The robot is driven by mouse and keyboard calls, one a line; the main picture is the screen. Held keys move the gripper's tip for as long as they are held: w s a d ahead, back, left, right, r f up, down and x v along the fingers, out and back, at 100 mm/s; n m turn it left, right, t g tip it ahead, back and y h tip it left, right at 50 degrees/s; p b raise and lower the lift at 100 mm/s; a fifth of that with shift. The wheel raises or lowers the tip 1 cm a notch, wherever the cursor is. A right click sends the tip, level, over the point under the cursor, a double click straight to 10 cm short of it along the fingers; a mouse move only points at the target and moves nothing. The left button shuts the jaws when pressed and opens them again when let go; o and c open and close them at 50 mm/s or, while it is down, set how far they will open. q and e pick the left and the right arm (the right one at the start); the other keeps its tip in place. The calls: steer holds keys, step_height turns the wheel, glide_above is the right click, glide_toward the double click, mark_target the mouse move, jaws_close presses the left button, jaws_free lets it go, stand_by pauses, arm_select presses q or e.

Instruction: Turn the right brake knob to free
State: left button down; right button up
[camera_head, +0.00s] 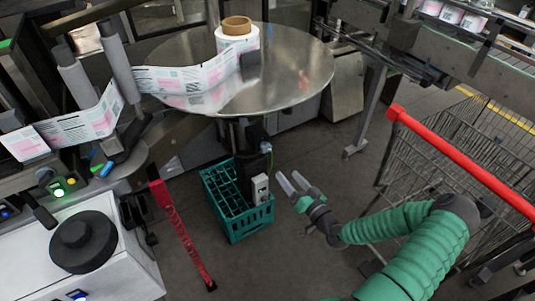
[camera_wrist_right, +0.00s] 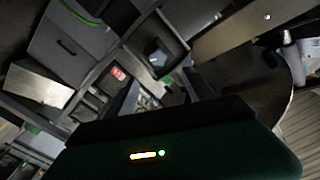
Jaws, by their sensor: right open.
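My right gripper (camera_head: 289,176) is open and empty, its two grey fingers apart and pointing up and left. It is in the air to the right of a dark unit with a light grey box (camera_head: 260,188) under the round metal reel table (camera_head: 300,75). A gap shows between the fingertips and that box in the head view. The right gripper (camera_wrist_right: 162,92) also shows in the wrist view, with dark machine parts beyond its fingers. I cannot make out a knob marked as the right brake knob, nor its setting. My left gripper is not in view.
A teal crate (camera_head: 238,222) stands on the floor below the table. A red-handled wire cart (camera_head: 420,165) stands at the right. A label roll (camera_head: 238,42) sits on the table, its web running left. A red strip (camera_head: 180,235) slants across the floor area at the left.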

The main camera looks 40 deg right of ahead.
mark_target(267, 150)
steer(key=w, duration=0.4)
steer(key=w+d, duration=0.1)
steer(key=w, duration=0.9)
steer(key=shift+d+f, duration=0.25)
steer(key=shift+d, duration=0.1)
steer(key=shift+w+a+r, duration=0.15)
steer(key=shift+w, duration=0.35)
steer(key=shift+d, duration=0.2)
steer(key=c, duration=0.6)
steer(key=shift+a+b, duration=0.1)
steer(key=shift+b, duration=0.2)
jaws_close()
